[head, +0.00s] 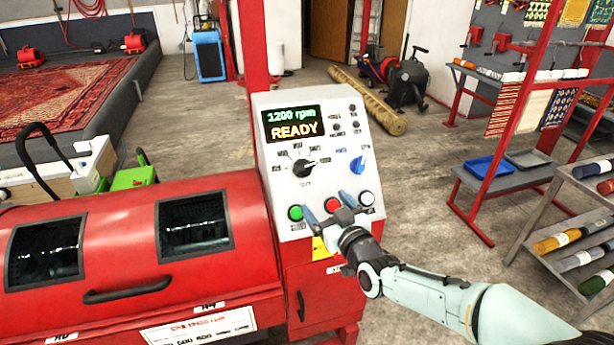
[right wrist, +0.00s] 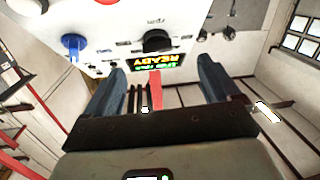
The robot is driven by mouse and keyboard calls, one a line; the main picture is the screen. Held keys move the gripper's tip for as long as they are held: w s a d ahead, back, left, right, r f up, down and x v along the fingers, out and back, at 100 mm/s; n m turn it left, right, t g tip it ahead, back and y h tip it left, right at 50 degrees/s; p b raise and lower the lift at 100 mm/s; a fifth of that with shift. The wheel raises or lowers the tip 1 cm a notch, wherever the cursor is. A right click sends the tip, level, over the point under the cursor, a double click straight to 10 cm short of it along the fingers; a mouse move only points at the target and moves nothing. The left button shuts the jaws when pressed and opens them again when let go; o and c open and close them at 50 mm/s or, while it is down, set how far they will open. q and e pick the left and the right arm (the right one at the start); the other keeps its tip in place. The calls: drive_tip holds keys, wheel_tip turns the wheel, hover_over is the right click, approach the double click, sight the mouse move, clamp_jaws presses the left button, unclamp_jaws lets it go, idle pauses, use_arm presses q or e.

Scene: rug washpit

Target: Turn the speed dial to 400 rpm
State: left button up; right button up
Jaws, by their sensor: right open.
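The sloped grey control panel (head: 329,185) stands at the right end of the red machine. Its display (head: 293,123) reads "1200 rpm" and "READY". The black speed dial (head: 304,168) sits below the display, its light pointer mark turned to the right and slightly up; the small scale numbers are hard to read. My right gripper (head: 328,207) is open and empty in front of the panel's lower button row, below and right of the dial. In the right wrist view the dial (right wrist: 157,40) appears upside down beyond the open fingers, apart from them. My left gripper is not in view.
A blue knob (head: 358,165) is right of the dial. Green (head: 296,212), red (head: 332,205) and white (head: 367,198) buttons line the panel's lower part. The red machine (head: 130,250) fills the lower left. A shelf rack (head: 480,190) stands at right, with open floor between.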

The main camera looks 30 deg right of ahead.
sight(304, 165)
drive_tip(key=w, duration=0.4)
drive_tip(key=w+d+r+p, duration=0.1)
drive_tip(key=w, duration=0.3)
drive_tip(key=w+d+r+p, duration=0.1)
drive_tip(key=w, duration=0.4)
drive_tip(key=shift+r, duration=0.15)
drive_tip(key=c, duration=1.1)
drive_tip(key=shift+o, duration=0.2)
drive_tip(key=shift+p, duration=0.3)
